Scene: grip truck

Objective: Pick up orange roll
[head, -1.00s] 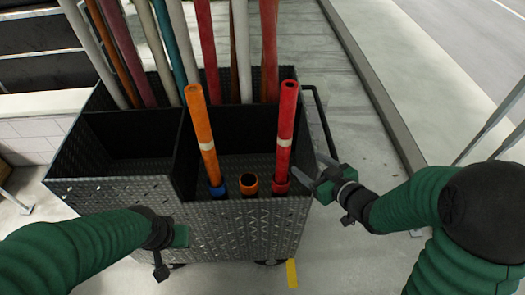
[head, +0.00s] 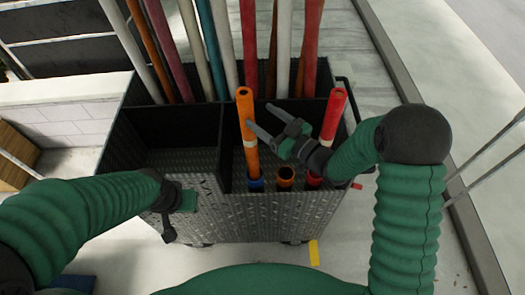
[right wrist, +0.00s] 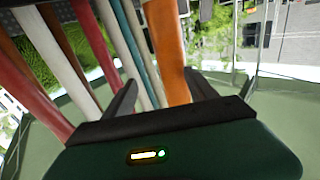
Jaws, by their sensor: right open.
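The orange roll (head: 245,115) stands nearly upright in the front right compartment of the dark cart (head: 270,215), with a white band midway and its foot in a blue ring. My right gripper (head: 259,113) is open, its fingertips at the right side of the roll's upper part. In the right wrist view the orange roll (right wrist: 166,50) shows between the spread fingers of the right gripper (right wrist: 161,90), nearer the right one; contact cannot be told. My left gripper (head: 182,200) is by the cart's front left wall; its fingers are not clear.
A red roll (head: 333,115) stands right of my right gripper, partly behind my forearm. Several long poles stand in the back compartments. The front left compartment (head: 165,140) looks empty.

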